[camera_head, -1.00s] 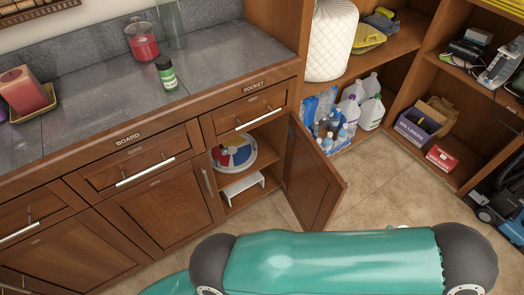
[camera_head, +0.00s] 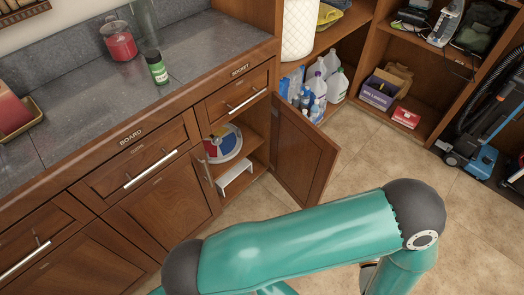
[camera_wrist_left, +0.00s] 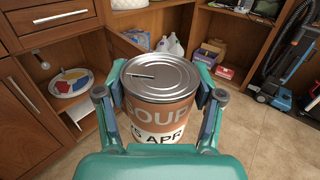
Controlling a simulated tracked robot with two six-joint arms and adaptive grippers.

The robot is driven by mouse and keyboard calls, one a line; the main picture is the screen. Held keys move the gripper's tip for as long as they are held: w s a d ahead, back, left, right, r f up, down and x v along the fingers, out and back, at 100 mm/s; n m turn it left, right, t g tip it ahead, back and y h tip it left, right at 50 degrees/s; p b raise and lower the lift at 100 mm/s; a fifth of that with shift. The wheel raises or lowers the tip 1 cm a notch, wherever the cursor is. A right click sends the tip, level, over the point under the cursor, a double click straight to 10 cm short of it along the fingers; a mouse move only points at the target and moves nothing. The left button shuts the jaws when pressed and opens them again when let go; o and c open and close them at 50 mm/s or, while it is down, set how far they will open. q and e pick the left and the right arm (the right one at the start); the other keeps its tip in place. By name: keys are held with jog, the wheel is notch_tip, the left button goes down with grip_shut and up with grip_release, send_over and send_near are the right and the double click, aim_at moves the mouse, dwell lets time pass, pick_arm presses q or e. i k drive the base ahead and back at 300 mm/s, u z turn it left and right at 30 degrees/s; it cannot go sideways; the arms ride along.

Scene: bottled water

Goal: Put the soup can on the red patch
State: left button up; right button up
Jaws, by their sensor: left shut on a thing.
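The soup can (camera_wrist_left: 160,118), with a silver lid and an orange and white label, is upright between the fingers of my left gripper (camera_wrist_left: 160,84), which is shut on it. It is held in the air above the tiled floor, and its base is hidden. A round board (camera_head: 223,143) with red, blue, yellow and white patches is inside the open lower cabinet; it also shows in the left wrist view (camera_wrist_left: 72,83), left of the can and apart from it. The red patch (camera_wrist_left: 64,86) is a small part of this board. My right gripper is not in view.
The open cabinet door (camera_head: 304,152) stands out to the right of the opening. A small white stand (camera_head: 234,178) is below the board. A red candle jar (camera_head: 118,40) and a green bottle (camera_head: 157,68) stand on the counter. The tiled floor (camera_head: 380,150) is clear in the middle.

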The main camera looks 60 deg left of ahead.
aim_at(225, 149)
jog(key=k, duration=0.8)
jog(key=u, duration=0.35)
jog(key=i, duration=0.8)
jog(key=u, duration=0.7)
jog(key=i, duration=0.35)
jog(key=u, duration=0.1)
